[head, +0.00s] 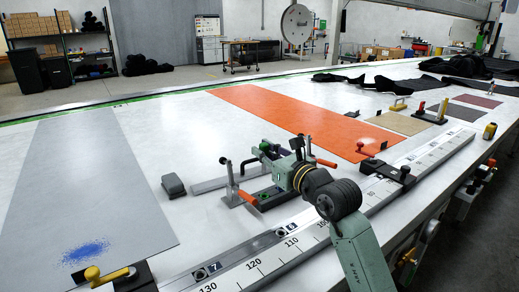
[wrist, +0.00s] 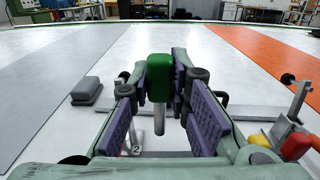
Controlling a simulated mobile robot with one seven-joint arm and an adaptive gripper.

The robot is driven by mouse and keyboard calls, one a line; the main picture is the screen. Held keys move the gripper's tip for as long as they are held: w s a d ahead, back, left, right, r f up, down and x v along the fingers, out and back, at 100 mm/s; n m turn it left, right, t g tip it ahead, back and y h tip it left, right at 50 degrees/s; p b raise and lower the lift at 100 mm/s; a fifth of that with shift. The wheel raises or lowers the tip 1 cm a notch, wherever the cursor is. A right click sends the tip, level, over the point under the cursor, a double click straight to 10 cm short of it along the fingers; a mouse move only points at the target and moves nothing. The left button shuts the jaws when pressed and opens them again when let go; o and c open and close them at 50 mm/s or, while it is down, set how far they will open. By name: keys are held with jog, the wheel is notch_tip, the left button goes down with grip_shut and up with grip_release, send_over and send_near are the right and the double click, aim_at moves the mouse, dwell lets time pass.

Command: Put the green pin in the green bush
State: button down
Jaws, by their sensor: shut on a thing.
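The green pin (wrist: 159,78) shows in the wrist view with its thick green head up and its grey shank (wrist: 158,116) pointing down. My gripper (wrist: 160,77) is shut on the head, one finger on each side. The pin looks about upright, and the shank's lower end is in plain view. In the head view my gripper (head: 265,153) is over the table among the clamps, and the pin is hard to make out there.
A grey bar (head: 215,183) and a toggle clamp (head: 236,190) with an orange handle lie close to my gripper. A dark grey block (head: 173,186) is to the left. A numbered ruler rail (head: 290,243) runs along the front. The grey sheet (head: 85,185) at left is mostly clear.

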aim_at(265, 171)
jog(key=shift+s+f+b, duration=0.1)
jog(key=shift+f+b, duration=0.2)
jog(key=shift+f, duration=0.15)
jog(key=shift+f+b, duration=1.4)
jog(key=shift+f, duration=0.95)
jog(key=shift+s+d, duration=0.1)
jog(key=shift+f+b, duration=0.45)
jog(key=shift+b, duration=0.25)
